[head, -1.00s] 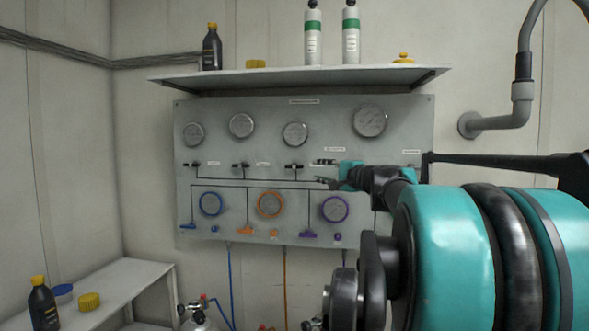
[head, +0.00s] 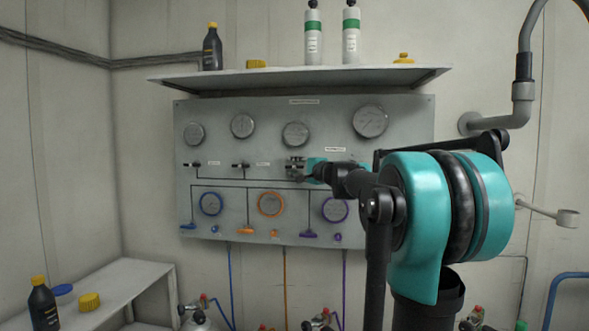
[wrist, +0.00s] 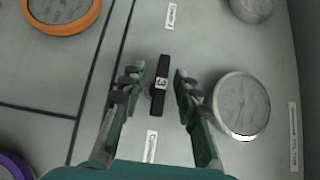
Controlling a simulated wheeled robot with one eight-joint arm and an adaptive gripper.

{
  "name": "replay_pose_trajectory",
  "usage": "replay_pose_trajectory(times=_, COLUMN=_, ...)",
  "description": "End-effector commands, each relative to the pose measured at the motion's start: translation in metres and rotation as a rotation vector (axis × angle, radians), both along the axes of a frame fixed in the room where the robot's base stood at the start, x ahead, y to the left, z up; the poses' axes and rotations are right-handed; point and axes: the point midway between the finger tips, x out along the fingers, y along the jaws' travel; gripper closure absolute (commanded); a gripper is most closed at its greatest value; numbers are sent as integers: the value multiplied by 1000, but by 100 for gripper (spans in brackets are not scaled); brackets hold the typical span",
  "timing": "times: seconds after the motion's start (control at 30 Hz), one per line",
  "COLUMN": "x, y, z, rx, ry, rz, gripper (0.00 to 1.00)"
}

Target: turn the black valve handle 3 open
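My gripper (wrist: 160,82) is open, with one finger on each side of the handle. Gaps show between the fingers and the handle, so I see no contact. In the head view my gripper (head: 292,168) is at the third handle of the row and hides it. Two other black handles, the left one (head: 192,164) and the middle one (head: 240,165), sit to the left in the same row.
Gauges (head: 295,133) line the panel above the handles. Ringed gauges, including an orange one (head: 270,204), sit below, with coloured handles under them. A shelf (head: 300,78) with bottles juts out above the panel. A low bench (head: 120,287) stands at the lower left.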

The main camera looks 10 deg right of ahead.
Motion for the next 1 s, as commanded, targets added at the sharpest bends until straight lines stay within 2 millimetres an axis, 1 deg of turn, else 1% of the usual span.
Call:
replay_pose_trajectory(times=0.17, x=0, y=0, z=0, rx=0, ry=0, rz=0, gripper=69)
replay_pose_trajectory(times=0.27, x=0, y=0, z=0, rx=0, ry=0, rz=0, gripper=79)
replay_pose_trajectory(times=0.43, x=0, y=0, z=0, rx=0, ry=0, rz=0, gripper=100)
replay_pose_trajectory(times=0.77, x=0, y=0, z=0, rx=-8, ry=3, rz=0, gripper=100)
replay_pose_trajectory(times=1.0, x=0, y=0, z=1, rx=-86, ry=27, rz=0, gripper=100)
